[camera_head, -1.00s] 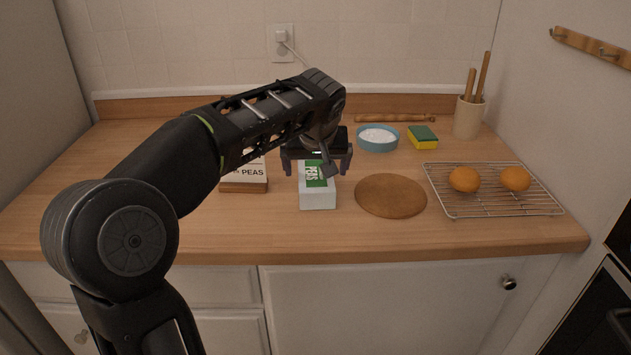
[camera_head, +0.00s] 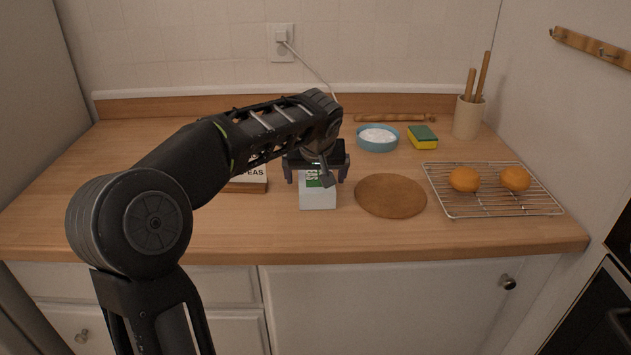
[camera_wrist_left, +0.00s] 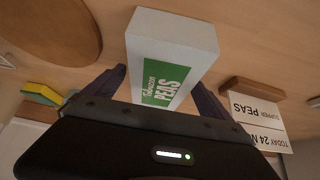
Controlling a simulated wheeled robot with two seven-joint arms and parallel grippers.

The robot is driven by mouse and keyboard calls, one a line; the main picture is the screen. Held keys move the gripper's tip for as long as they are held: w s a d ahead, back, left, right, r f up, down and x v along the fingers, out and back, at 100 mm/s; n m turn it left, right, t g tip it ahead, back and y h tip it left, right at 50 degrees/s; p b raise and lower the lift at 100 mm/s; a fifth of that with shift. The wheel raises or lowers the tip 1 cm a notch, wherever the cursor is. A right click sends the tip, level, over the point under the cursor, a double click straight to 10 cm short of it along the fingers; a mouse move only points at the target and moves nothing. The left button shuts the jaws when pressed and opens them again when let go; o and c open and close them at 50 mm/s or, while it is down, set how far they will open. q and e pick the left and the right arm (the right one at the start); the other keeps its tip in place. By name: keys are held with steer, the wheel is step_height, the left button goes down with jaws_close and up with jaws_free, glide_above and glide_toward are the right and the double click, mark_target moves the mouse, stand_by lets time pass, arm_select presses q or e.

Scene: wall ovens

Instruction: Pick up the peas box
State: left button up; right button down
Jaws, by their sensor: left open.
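The peas box (camera_head: 318,198) is a white box with a green label, lying on the wooden counter in the head view. In the left wrist view the peas box (camera_wrist_left: 170,52) shows its green PEAS label between my two fingers. My left gripper (camera_head: 317,178) is open, pointing down over the box, with one finger on each side of it. In the wrist view the fingers (camera_wrist_left: 160,90) appear apart from the box sides. Part of the box top is hidden under the gripper in the head view. My right gripper is not in view.
A sign (camera_head: 250,175) in a wooden base stands left of the box, partly behind my arm. A round brown board (camera_head: 390,196) lies close on the right.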

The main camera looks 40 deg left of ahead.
mark_target(316, 173)
arm_select(q)
steer(key=c, duration=2)
step_height(316, 173, up, 10)
steer(key=shift+r+p, duration=0.1)
steer(key=shift+p, duration=0.65)
steer(key=shift+c, duration=0.2)
